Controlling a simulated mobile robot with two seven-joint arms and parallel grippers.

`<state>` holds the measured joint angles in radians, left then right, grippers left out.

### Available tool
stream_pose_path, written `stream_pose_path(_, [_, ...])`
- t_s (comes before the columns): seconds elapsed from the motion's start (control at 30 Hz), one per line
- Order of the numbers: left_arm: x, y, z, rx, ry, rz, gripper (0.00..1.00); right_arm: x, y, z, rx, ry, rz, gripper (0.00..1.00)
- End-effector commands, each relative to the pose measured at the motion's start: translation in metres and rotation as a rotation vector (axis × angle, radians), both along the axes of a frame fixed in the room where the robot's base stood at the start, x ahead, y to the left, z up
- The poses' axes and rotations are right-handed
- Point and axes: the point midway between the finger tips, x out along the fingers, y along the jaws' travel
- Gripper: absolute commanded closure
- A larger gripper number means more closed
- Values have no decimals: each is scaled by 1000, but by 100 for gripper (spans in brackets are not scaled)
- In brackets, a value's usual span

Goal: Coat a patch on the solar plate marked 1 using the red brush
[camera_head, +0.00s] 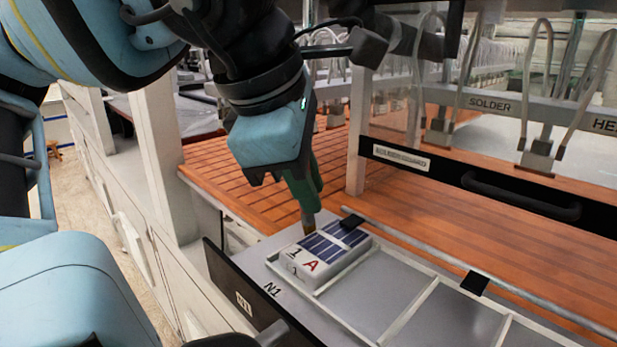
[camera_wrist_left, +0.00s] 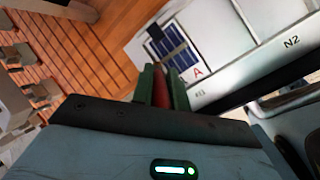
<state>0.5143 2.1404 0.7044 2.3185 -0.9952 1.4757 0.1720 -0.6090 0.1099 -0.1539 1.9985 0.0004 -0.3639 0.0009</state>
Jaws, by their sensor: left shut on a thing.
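The solar plate marked 1 (camera_head: 322,248) is a white block with dark blue cells on top and a red A on its face. It sits in the left end of the grey N1 tray (camera_head: 400,318). It also shows in the left wrist view (camera_wrist_left: 172,48). My left gripper (camera_head: 305,190) is shut on the red brush, pointing down just behind the plate. The brush's tan tip (camera_head: 308,222) shows below the fingers at the plate's back edge. I cannot tell whether it touches. The red handle (camera_wrist_left: 160,90) shows between the green fingers (camera_wrist_left: 161,85).
A thin metal rail (camera_head: 500,280) with black clips runs along the tray's back. Behind is a slatted wooden bed (camera_head: 240,180). A black panel with a handle (camera_head: 460,185) and a gantry beam marked SOLDER (camera_head: 490,104) stand beyond. The tray's compartments to the right look empty.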

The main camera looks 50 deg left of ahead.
Motion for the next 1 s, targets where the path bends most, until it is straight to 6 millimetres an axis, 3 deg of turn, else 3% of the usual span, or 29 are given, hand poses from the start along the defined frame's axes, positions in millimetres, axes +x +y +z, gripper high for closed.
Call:
stream_pose_path(0.27, [0,-2,-2,1,1,0,100,4,0,-2,0,-5,1,64])
stream_pose_path(0.63, [3,-30,-2,-5,3,-2,100,1,0,-10,0,4,2,64])
stream_pose_path(1.0, [4,-37,-1,-6,2,-2,100,-7,0,-13,-1,19,2,64])
